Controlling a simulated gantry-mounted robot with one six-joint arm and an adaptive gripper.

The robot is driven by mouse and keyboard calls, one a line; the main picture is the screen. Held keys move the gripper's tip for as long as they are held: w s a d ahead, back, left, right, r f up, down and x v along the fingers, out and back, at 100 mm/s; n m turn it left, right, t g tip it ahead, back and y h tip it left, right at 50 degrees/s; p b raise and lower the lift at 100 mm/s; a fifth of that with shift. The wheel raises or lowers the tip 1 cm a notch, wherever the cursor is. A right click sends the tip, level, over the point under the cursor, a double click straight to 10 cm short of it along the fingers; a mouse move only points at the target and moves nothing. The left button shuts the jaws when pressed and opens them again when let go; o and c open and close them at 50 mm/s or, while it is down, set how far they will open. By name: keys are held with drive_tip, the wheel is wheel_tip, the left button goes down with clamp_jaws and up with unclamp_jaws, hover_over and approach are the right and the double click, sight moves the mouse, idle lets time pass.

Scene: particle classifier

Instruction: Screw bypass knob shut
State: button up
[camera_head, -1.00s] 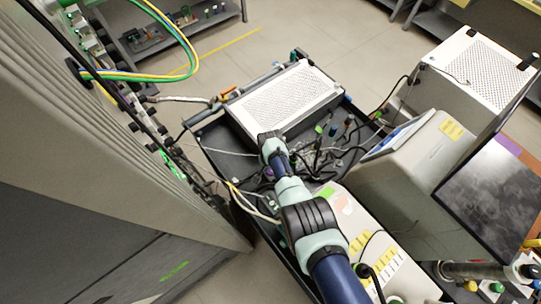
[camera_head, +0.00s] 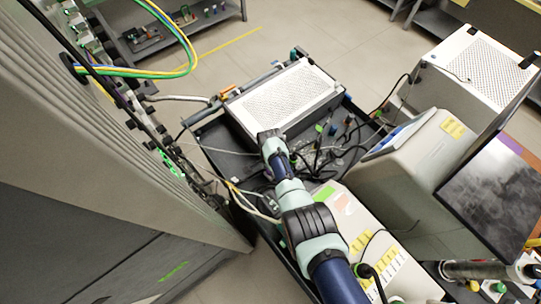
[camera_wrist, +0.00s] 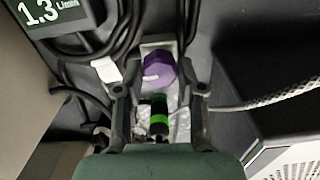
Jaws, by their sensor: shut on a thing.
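In the wrist view a purple knob (camera_wrist: 158,71) with a pale line mark on its face sits on a grey bracket, between the fingers of my gripper (camera_wrist: 159,80). My gripper is shut on the knob. The exact contact at the fingertips is hard to make out. A black fitting with a bright green band (camera_wrist: 158,121) lies between the fingers, below the knob in the picture. In the head view my arm reaches into the black tray (camera_head: 222,141), and its wrist hides the gripper and the knob.
A display (camera_wrist: 45,12) reading 1.3 L/min is at the wrist view's upper left. Dark hoses and a braided hose (camera_wrist: 265,99) run close to the fingers. In the head view a white perforated box (camera_head: 285,97) stands behind my wrist, and a grey housing (camera_head: 405,185) stands to the right.

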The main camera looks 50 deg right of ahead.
idle(0.3)
drive_tip(key=o, duration=1.1)
drive_tip(key=shift+o, duration=0.2)
drive_tip(key=shift+r, duration=0.1)
wheel_tip(320, 180, up, 12)
